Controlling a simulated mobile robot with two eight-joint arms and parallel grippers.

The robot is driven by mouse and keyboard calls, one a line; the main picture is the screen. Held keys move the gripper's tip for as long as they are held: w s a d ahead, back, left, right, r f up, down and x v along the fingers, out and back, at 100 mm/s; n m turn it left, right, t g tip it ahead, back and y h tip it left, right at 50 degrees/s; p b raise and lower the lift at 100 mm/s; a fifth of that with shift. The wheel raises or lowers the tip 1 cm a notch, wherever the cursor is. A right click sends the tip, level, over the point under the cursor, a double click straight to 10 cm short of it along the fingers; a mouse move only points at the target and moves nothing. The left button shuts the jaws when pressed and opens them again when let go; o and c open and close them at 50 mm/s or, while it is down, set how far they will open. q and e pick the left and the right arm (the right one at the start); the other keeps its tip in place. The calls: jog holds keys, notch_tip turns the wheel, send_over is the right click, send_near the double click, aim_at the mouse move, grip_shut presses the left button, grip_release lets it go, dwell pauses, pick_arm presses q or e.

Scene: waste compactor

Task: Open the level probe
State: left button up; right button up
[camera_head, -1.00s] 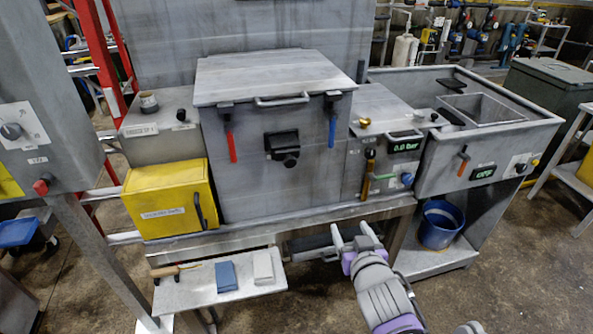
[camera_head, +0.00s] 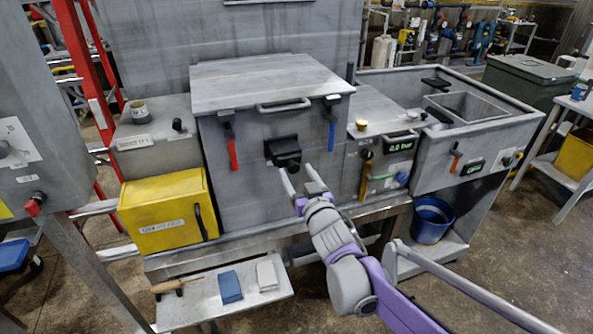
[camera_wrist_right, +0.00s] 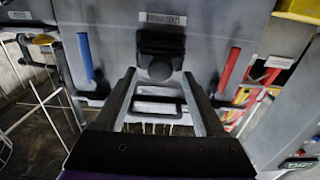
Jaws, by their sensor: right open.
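A black fitting with a round knob (camera_head: 284,152) sits on the front of the grey compactor box; it could be the level probe, but I cannot read its label. It also shows in the right wrist view (camera_wrist_right: 160,58), just beyond the fingertips. My right gripper (camera_head: 298,174) is open and empty, just below and in front of the fitting. In the right wrist view the two fingers (camera_wrist_right: 159,76) are spread, one toward each side of the knob. I cannot tell whether they touch it. My left gripper is not in view.
A red handle (camera_head: 232,152) and a blue handle (camera_head: 331,135) hang on either side of the fitting. A lid handle (camera_head: 284,106) juts out above. A yellow box (camera_head: 168,212) stands lower left. A small shelf (camera_head: 205,307) holds a blue block and a pale block.

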jog(key=shift+w+a, duration=0.15)
jog(key=shift+w, duration=0.35)
grip_shut()
dwell(1.2)
